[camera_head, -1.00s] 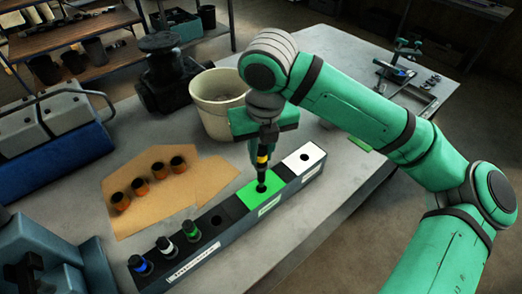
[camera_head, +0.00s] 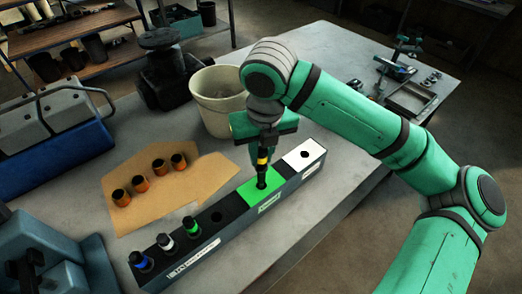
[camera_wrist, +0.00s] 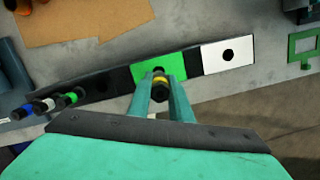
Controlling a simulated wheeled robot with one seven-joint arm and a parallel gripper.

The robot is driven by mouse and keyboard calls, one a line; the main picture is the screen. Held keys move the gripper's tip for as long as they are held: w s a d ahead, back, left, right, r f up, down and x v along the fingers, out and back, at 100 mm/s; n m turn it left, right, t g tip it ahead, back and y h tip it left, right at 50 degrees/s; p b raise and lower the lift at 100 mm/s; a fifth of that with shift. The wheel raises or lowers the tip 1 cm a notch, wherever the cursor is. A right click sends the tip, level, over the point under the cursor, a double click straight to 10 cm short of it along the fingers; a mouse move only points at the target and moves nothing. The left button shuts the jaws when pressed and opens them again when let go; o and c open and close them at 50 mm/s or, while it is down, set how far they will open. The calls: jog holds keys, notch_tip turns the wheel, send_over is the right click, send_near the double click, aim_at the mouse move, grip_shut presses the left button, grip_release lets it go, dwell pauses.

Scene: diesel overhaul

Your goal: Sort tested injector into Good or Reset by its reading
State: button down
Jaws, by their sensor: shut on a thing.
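My gripper (camera_head: 263,150) is shut on a dark injector with a yellow band (camera_head: 262,162), held upright over the green section (camera_head: 255,197) of the long dark rack. The injector's lower end is at the hole in the green section; how deep it sits I cannot tell. In the wrist view the yellow-banded injector (camera_wrist: 160,82) is between the fingers, in front of the green section (camera_wrist: 172,62). The white section (camera_head: 293,159) with an empty hole is beside it. No reading is visible, and the label print is too small to read.
Injectors with blue (camera_head: 141,261), white (camera_head: 166,243) and green (camera_head: 191,226) bands stand in the rack's left part, beside an empty hole. A cream bucket (camera_head: 218,105) stands behind my gripper.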

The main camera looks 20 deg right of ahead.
aim_at(261, 168)
jog(key=shift+f, duration=1.05)
dwell(0.4)
jog(key=shift+f, duration=2.95)
jog(key=shift+w, duration=0.1)
